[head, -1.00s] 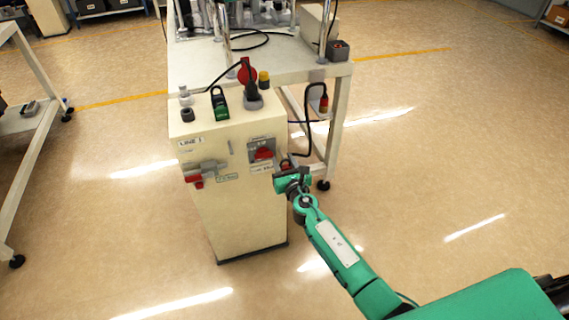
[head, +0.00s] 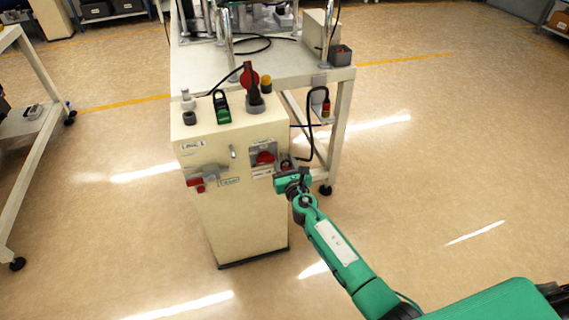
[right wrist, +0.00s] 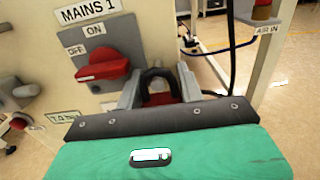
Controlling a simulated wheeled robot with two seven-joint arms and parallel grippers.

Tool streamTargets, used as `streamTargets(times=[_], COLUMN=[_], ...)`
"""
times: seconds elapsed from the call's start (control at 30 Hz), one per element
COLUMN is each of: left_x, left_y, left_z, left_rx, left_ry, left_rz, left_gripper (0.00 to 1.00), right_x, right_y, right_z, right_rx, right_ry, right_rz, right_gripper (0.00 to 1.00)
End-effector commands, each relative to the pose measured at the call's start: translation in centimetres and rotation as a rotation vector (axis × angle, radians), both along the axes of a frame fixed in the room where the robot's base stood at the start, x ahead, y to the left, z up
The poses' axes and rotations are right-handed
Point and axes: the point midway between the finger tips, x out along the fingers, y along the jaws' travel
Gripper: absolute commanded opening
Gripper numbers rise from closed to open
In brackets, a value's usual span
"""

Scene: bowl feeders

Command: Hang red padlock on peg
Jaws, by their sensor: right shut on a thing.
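The red padlock (right wrist: 162,99) is between the two grey fingers of my right gripper (right wrist: 158,82) in the right wrist view. Its dark shackle (right wrist: 158,74) arches up above the fingers, and its lower body is hidden behind my gripper's dark edge. In the head view my right gripper (head: 287,170) is at the cabinet's right front edge, shut on the padlock, which shows small and partly hidden. A small pale metal piece that looks like the peg (head: 233,152) sticks out of the cabinet front, left of the switch. My left gripper is not in view.
The cream cabinet (head: 240,210) carries a red rotary switch (head: 265,158), labelled MAINS 1 in the wrist view, beside my gripper. A red-handled valve (head: 202,181) juts from its lower left. A green padlock (head: 221,108) stands on top. A table (head: 300,76) adjoins behind; floor at right is clear.

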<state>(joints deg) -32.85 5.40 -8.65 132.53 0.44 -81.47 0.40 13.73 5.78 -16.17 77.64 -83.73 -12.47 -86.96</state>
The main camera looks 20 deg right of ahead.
Motion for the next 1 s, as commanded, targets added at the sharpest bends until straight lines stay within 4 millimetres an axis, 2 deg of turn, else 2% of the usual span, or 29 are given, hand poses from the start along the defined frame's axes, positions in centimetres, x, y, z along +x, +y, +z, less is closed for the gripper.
streamTargets(times=[0.37,1.0], left_x=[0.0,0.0], left_y=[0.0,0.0], left_z=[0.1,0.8], left_rx=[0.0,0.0], left_ry=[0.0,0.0], left_rz=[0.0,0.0], left_gripper=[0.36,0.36], right_x=[-0.1,-1.7], right_y=[0.0,-0.1], right_z=[0.1,0.4], right_rx=[0.0,0.0], right_ry=[-0.001,-0.001], right_rz=[0.0,0.0], right_gripper=[0.1,0.1])
